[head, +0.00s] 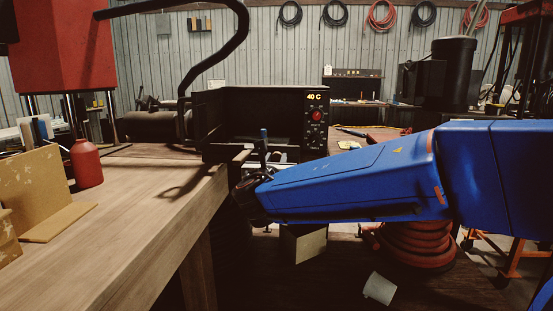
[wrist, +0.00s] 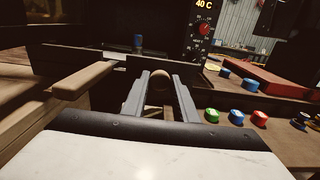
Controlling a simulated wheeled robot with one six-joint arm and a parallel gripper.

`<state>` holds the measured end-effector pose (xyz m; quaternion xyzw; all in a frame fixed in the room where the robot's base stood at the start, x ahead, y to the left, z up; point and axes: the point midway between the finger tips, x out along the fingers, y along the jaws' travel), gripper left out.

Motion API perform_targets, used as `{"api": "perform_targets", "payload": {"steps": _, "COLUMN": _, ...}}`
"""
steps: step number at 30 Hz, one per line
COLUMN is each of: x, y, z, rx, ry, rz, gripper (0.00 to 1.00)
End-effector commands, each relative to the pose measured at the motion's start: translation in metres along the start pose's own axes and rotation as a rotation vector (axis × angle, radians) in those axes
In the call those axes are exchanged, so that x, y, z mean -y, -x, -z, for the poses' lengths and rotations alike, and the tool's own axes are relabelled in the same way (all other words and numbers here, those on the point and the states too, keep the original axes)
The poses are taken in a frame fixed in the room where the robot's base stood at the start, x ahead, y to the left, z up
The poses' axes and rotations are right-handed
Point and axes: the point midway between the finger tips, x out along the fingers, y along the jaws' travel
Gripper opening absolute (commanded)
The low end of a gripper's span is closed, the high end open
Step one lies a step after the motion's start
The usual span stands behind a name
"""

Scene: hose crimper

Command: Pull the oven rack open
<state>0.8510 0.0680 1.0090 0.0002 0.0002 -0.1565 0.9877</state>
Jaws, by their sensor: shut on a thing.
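The black oven (head: 255,112) stands at the end of the wooden bench, with a lit 40 C display and a red knob (head: 317,115). Its front also shows in the wrist view (wrist: 178,42). My gripper (head: 248,190) is low in front of the oven, partly hidden by my blue arm. In the wrist view, my gripper's fingers (wrist: 160,92) are closed around a rounded brown piece (wrist: 161,88), which looks like the rack's handle. Most of the rack is hidden, so I cannot tell how far out it is.
A wooden bar (wrist: 88,78) lies left of my fingers. A blue-topped upright piece (head: 264,140) stands near the oven's front. The wooden bench (head: 130,205) borders my gripper on the left. Several coloured buttons (wrist: 235,116) are at right in the wrist view.

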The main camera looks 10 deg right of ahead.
Motion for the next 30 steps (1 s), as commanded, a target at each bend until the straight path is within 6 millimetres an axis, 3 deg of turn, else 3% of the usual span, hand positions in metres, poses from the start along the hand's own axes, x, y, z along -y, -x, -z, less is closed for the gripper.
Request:
{"api": "perform_targets", "payload": {"steps": 8, "x": 0.0, "y": 0.0, "z": 0.0, "rx": 0.001, "ry": 0.0, "rz": 0.001, "gripper": 0.0}}
{"api": "perform_targets", "payload": {"steps": 9, "x": 0.0, "y": 0.0, "z": 0.0, "rx": 0.001, "ry": 0.0, "rz": 0.001, "gripper": 0.31}}
{"api": "perform_targets", "payload": {"steps": 11, "x": 0.0, "y": 0.0, "z": 0.0, "rx": 0.001, "ry": 0.0, "rz": 0.001, "gripper": 0.44}}
{"api": "perform_targets", "payload": {"steps": 23, "x": -0.001, "y": 0.004, "z": 0.0, "rx": 0.001, "ry": 0.0, "rz": -0.001, "gripper": 0.44}}
{"api": "perform_targets", "payload": {"steps": 30, "x": -0.001, "y": 0.034, "z": -0.001, "rx": 0.001, "ry": -0.001, "rz": -0.004, "gripper": 0.44}}
